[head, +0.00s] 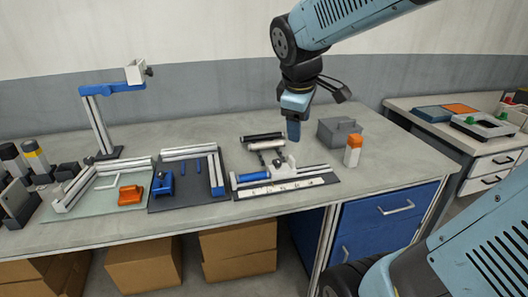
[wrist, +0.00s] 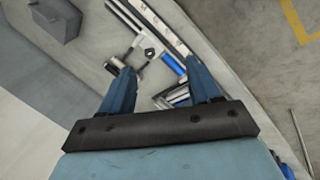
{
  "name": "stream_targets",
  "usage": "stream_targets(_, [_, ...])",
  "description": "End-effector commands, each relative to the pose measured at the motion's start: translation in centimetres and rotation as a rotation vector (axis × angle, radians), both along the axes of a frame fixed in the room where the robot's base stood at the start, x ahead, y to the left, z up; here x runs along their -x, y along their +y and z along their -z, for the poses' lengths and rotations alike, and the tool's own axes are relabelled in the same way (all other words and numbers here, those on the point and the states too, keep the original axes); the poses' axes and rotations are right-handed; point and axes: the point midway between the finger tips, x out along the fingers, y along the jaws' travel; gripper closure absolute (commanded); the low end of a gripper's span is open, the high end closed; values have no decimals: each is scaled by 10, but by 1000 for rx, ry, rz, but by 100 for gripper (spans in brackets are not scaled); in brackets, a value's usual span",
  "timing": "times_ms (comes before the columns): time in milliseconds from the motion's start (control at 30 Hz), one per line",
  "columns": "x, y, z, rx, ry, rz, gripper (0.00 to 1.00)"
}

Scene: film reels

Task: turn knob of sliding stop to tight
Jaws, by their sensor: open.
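The sliding stop appears to be the pale block (head: 284,168) on the rail of the right-hand dark board, behind a white ruler strip (head: 275,189). In the wrist view a pale piece (wrist: 137,50) carries a small dark knob (wrist: 149,52); I cannot tell its setting. My gripper (head: 294,137) hangs above the back of this board, pointing down. In the wrist view its two blue fingers are open (wrist: 158,72) and empty, with the pale piece showing between and beyond the tips, apart from them.
A grey box with a handle (head: 340,131) and an orange-capped bottle (head: 353,151) stand right of the board. Another dark board with blue parts (head: 188,181) is on the left. The bench front (head: 385,180) at right is clear.

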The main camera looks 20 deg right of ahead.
Motion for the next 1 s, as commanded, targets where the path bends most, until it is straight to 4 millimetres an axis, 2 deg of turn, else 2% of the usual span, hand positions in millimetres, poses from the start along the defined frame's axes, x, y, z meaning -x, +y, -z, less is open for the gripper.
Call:
stream_targets(33, [-15,3,6,47,39,-89,38])
stream_targets(300, [-83,18,39,284,232,-613,38])
stream_targets(500, [-124,32,66,399,349,-945,38])
stream_targets(700, [-143,39,81,453,408,-1122,38])
stream_targets(867, [-148,39,90,463,420,-1155,38])
stream_targets(1000, [-151,33,105,462,420,-1154,38])
